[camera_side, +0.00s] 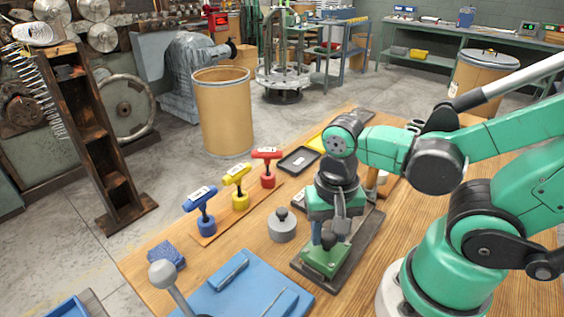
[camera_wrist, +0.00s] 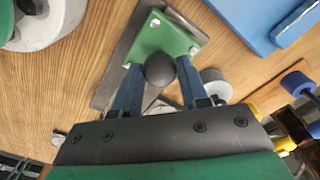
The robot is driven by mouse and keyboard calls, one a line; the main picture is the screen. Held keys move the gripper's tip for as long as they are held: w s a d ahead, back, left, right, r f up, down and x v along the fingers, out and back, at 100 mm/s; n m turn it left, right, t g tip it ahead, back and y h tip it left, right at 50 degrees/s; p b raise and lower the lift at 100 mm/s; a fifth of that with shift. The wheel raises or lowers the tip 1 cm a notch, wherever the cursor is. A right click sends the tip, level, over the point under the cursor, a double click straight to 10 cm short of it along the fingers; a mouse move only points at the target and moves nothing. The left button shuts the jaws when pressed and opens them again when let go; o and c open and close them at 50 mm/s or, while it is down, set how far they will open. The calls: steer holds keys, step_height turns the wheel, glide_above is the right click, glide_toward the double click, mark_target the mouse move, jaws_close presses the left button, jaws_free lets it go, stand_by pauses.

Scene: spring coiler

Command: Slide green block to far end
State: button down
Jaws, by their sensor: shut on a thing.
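The green block (camera_side: 326,260) sits on a dark metal rail (camera_side: 369,237) on the wooden table, at the rail's end nearest the side camera. A dark round knob (camera_wrist: 160,69) stands on top of the block. My gripper (camera_wrist: 157,75) points down over the block and its two fingers are shut on the knob. In the wrist view the green block (camera_wrist: 172,37) shows just beyond the fingertips, with a bolt at its visible corners. In the side view the fingers partly hide the knob, and my gripper and wrist cover part of the rail.
A grey knobbed weight (camera_side: 282,228) stands left of the rail. Blue (camera_side: 206,225), yellow (camera_side: 240,200) and red (camera_side: 267,178) T-handles stand in a row on a wooden strip. A blue plate (camera_side: 245,290) with a grey-knobbed lever (camera_side: 165,278) lies at the front. A black tray (camera_side: 298,160) is farther back.

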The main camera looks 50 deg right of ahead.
mark_target(326, 236)
steer(key=shift+c, duration=2.3)
jaws_free()
steer(key=shift+a, duration=0.2)
steer(key=shift+r, duration=2.8)
steer(key=shift+w, duration=0.1)
steer(key=w+d+r+n+t, duration=0.2)
steer(key=w+n+t, duration=0.5)
steer(key=w+n, duration=0.2)
